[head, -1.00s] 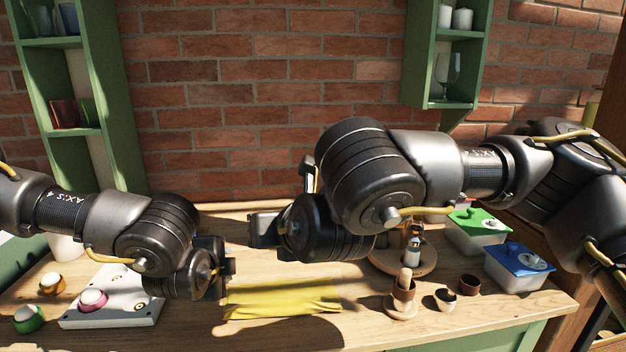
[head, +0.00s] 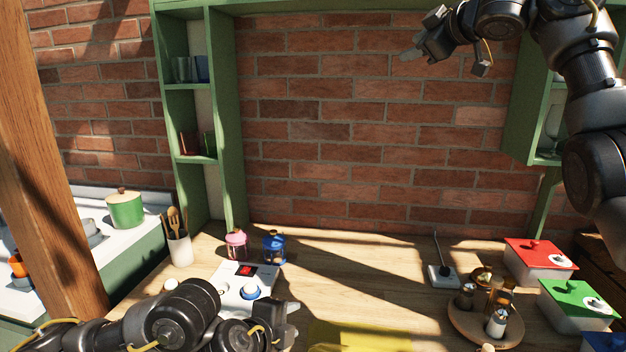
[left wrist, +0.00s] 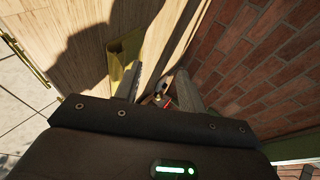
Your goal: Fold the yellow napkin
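The yellow napkin (head: 360,337) lies on the wooden table at the bottom of the head view, cut off by the frame edge. In the left wrist view the napkin (left wrist: 122,52) shows beside one finger, with a strip along its edge that looks raised or doubled; its exact fold state is unclear. My left gripper (head: 292,322) is low over the table, just left of the napkin. Its fingers (left wrist: 158,92) are apart with no cloth between them. My right gripper (head: 420,35) is raised high in front of the brick wall, far from the napkin, with its fingertips apart and empty.
A white panel (head: 228,300) with coloured knobs stands behind my left gripper. A round wooden tray (head: 470,326) with small bottles is right of the napkin. Lidded boxes (head: 535,285) line the right side. The table behind the napkin is mostly clear.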

